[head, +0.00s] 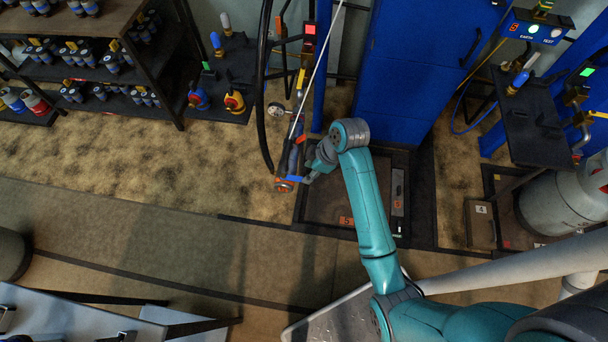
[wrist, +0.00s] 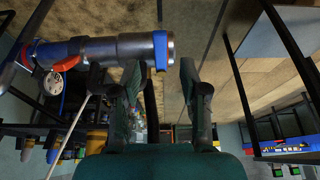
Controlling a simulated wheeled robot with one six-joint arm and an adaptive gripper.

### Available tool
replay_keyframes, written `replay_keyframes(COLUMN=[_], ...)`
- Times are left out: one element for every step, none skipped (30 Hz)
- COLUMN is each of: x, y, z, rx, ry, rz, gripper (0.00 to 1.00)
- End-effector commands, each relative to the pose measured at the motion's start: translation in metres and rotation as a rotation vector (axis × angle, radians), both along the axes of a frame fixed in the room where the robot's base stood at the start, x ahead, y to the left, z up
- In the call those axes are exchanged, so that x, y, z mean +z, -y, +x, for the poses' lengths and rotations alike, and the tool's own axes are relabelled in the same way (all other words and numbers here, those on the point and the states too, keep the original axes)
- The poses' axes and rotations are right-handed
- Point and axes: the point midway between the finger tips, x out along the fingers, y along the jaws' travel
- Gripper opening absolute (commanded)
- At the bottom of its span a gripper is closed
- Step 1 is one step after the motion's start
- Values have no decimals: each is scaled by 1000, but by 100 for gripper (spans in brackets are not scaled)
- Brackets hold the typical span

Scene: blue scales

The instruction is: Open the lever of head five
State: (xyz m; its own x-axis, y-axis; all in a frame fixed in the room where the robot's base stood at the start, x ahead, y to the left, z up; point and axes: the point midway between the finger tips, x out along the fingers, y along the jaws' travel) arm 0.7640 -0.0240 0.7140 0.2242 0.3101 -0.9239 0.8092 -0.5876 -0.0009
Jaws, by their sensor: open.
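The filling head at station five (head: 290,160) hangs beside the scale marked 5 (head: 335,205), with an orange ring at its lower end. In the wrist view it is a grey metal cylinder (wrist: 110,48) lying across the upper left. A blue band or tab (wrist: 160,50) sits near its end and a red part (wrist: 67,64) farther left; I cannot tell for sure which is the lever. My gripper (head: 313,158) is just right of the head. In the wrist view my gripper (wrist: 160,72) is open, its fingertips either side of the blue part's lower end. Contact is unclear.
A blue cabinet (head: 420,60) stands behind. A black hose (head: 261,90) and a thin pale rod (head: 318,60) run near the head. A grey cylinder (head: 570,200) stands at the right, and a shelf of small canisters (head: 95,55) at the upper left.

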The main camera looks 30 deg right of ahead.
Motion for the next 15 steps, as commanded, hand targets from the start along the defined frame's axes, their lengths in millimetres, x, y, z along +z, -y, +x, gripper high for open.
replay_keyframes(x=[-9,-13,-19,-23,-26,-30,-33,-35,-38,-39,-41,-42,-43,-43,-44], y=[-4,-5,-7,-8,-9,-10,-11,-12,-13,-13,-14,-14,-15,-15,-15], z=[2,3,4,5,6,7,8,8,9,10,10,10,10,10,10], rx=[2,2,2,2,2,0,0,0,0,1,1,1,1,0,0], ry=[-3,-3,-2,-2,-2,-1,-1,-1,-1,0,1,1,0,0,0], rz=[1,1,0,0,0,1,0,0,0,0,-1,-1,0,0,0], gripper=[44,44,44,44,44,44,44,44,44,44,44,44,44,44,44])
